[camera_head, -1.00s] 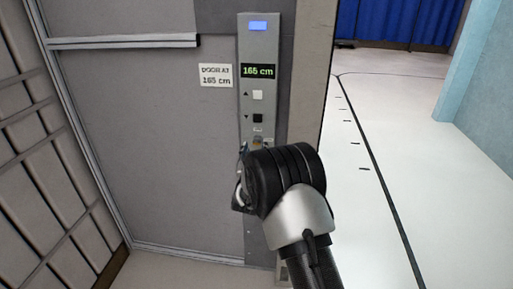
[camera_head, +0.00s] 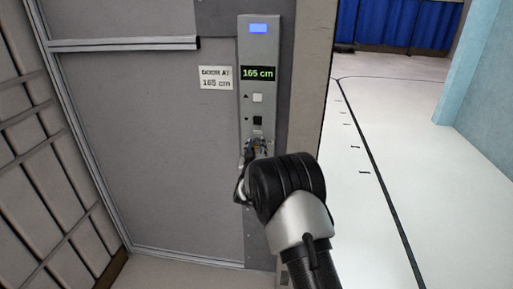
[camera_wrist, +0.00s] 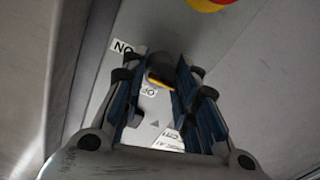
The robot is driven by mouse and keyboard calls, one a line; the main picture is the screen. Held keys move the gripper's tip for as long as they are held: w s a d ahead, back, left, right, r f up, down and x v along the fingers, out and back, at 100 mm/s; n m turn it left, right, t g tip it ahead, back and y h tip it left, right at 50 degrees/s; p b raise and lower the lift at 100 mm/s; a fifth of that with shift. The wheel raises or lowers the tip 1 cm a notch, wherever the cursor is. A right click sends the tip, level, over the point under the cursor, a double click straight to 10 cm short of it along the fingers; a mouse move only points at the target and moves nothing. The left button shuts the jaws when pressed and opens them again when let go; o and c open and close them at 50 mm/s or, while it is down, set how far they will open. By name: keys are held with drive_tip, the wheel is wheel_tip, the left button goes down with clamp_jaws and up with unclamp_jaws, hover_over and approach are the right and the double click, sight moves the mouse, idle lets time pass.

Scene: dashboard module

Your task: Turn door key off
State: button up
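The key (camera_wrist: 160,74), dark with a yellow edge, sits in the switch on the grey control panel (camera_head: 257,45). In the wrist view, the two blue-padded fingers of my gripper (camera_wrist: 160,66) stand on either side of the key. The gripper looks open, with the key between the fingertips; whether a pad touches it is hard to tell. An ON label (camera_wrist: 122,47) lies up and left of the key, and an OFF label (camera_wrist: 149,90) lies just below it. In the head view, my gripper (camera_head: 256,147) is at the panel below the black button, and the key is mostly hidden.
The panel has a blue light (camera_head: 258,28), a green 165 cm display (camera_head: 258,73), a white button (camera_head: 257,98) and a black button (camera_head: 257,119). A red and yellow part (camera_wrist: 210,3) shows at the wrist view's top edge. Open floor (camera_head: 400,130) lies to the right.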

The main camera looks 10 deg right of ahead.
drive_tip(key=c, duration=0.5)
drive_tip(key=shift+o, duration=0.2)
drive_tip(key=shift+n, duration=0.3)
drive_tip(key=n+p, duration=0.1)
drive_tip(key=n, duration=0.2)
drive_tip(key=shift+r, duration=0.1)
drive_tip(key=n+p, duration=0.2)
drive_tip(key=n, duration=0.2)
drive_tip(key=n+p, duration=0.2)
drive_tip(key=n, duration=0.3)
drive_tip(key=shift+a+n+g, duration=0.1)
drive_tip(key=shift+n+g, duration=0.2)
drive_tip(key=shift+g, duration=0.1)
drive_tip(key=n+p, duration=0.2)
drive_tip(key=n, duration=0.1)
drive_tip(key=shift+n+h, duration=0.4)
drive_tip(key=shift+n, duration=0.3)
